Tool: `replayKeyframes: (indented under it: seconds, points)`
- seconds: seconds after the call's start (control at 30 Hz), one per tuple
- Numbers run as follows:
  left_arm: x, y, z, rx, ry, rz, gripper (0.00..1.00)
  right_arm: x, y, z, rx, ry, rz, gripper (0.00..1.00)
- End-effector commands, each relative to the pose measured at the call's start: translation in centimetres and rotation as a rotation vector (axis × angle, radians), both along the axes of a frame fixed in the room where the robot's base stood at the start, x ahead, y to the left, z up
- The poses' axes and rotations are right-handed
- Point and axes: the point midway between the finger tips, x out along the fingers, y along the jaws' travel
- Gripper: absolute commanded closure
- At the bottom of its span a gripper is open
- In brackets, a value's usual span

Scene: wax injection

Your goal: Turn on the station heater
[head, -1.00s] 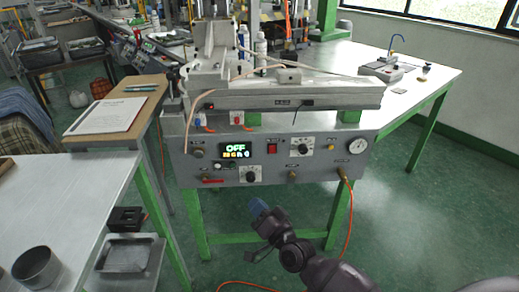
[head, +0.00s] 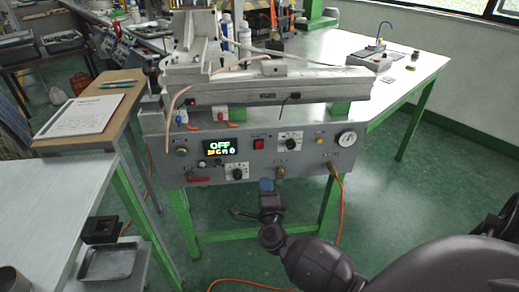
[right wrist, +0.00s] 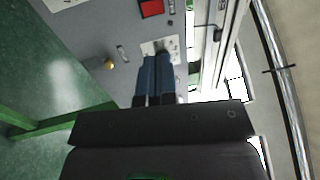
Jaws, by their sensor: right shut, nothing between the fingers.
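The station's grey control panel (head: 210,165) stands in front of me. Its display (head: 220,146) reads OFF. A red switch (head: 258,143) sits right of the display, and it also shows at the top of the right wrist view (right wrist: 151,8). A white dial plate (head: 290,141) is just right of the switch. My right gripper (head: 266,185) is below the red switch, in front of the panel's lower edge. In the right wrist view its blue fingers (right wrist: 155,72) are together and empty, pointing toward a dial plate; contact cannot be told. My left gripper is out of view.
A lower dial (head: 236,173), a red lever (head: 199,180) and a round gauge (head: 346,138) are also on the panel. An orange hose (head: 340,215) hangs at the right. A metal table (head: 75,190) stands at the left. Floor is open to the right.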

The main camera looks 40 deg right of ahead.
Motion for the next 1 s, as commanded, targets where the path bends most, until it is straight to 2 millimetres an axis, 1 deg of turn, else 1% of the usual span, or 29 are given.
replayKeyframes:
  seconds: [0.13,0.27,0.37,0.8,1.0]
  points:
    - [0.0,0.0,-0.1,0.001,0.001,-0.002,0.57,0.2,-0.1,0.0,-0.002,0.0,0.001,1.0]
    - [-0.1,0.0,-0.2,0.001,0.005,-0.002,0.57,1.0,-0.6,0.2,-0.003,0.001,0.001,1.0]
    - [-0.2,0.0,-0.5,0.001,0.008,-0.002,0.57,2.2,-1.3,0.5,-0.003,-0.001,0.002,1.0]
    - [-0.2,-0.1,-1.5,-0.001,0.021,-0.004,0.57,8.7,-5.1,1.8,-0.005,0.003,0.001,1.0]
    - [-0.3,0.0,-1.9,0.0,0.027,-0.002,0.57,10.8,-6.4,2.2,-0.004,0.004,0.001,1.0]
